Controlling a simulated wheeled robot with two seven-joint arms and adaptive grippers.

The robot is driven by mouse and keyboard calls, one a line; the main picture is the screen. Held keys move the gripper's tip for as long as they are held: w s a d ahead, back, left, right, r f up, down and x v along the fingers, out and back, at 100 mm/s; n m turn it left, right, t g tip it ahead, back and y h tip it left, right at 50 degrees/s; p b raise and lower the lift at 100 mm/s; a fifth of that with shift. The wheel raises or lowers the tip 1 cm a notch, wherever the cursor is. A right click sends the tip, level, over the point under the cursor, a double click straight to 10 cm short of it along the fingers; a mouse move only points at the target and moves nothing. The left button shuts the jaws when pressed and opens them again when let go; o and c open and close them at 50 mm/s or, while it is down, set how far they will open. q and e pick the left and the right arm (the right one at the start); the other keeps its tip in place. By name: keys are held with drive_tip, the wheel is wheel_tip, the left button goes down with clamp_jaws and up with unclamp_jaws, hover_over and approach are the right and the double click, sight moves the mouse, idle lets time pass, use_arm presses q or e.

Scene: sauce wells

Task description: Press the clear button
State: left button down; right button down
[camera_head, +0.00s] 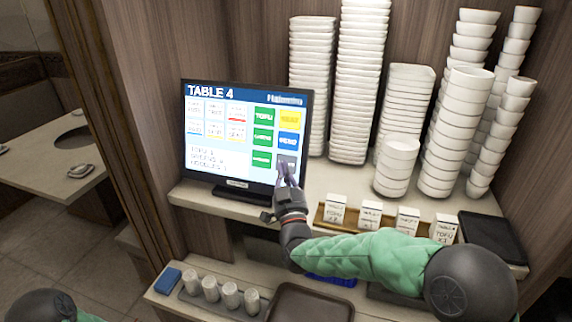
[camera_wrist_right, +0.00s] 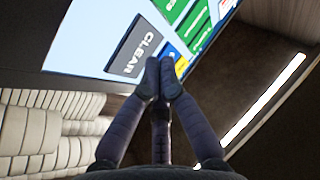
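The order screen (camera_head: 222,165) reads TABLE 4 and stands on the counter. The grey CLEAR button (camera_wrist_right: 136,50) shows in the right wrist view, and its grey patch (camera_head: 287,158) is at the screen's lower right in the head view, partly covered by my fingers. My right gripper (camera_head: 286,172) is in front of the screen at that button. In the right wrist view its fingertips (camera_wrist_right: 160,66) are together, empty, and overlap the button's lower edge beside a blue button. I cannot tell whether they touch the screen. My left gripper is not in view.
Tall stacks of white dishes (camera_head: 360,80) and bowls (camera_head: 455,130) stand behind and right of the screen. A wooden holder (camera_head: 318,219) with several labelled white cards and a dark tablet (camera_head: 490,240) sit at right. A brown tray (camera_head: 310,303) lies in front.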

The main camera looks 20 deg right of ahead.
idle(0.9)
drive_tip(key=shift+w+d+f+b, duration=0.1)
drive_tip(key=shift+w+d+b, duration=0.2)
drive_tip(key=shift+b, duration=0.35)
drive_tip(key=shift+w+d+f+b, duration=0.1)
drive_tip(key=shift+w+f+b, duration=0.05)
drive_tip(key=shift+w+b, duration=0.25)
idle(0.6)
drive_tip(key=shift+s, duration=0.2)
drive_tip(key=shift+s+a+r, duration=0.3)
drive_tip(key=shift+s+a, duration=0.1)
drive_tip(key=shift+s, duration=0.15)
drive_tip(key=s+a, duration=0.1)
drive_tip(key=s, duration=0.1)
drive_tip(key=s+a+r, duration=0.1)
drive_tip(key=s, duration=0.1)
drive_tip(key=shift+a+r, duration=0.2)
drive_tip(key=shift+a, duration=0.15)
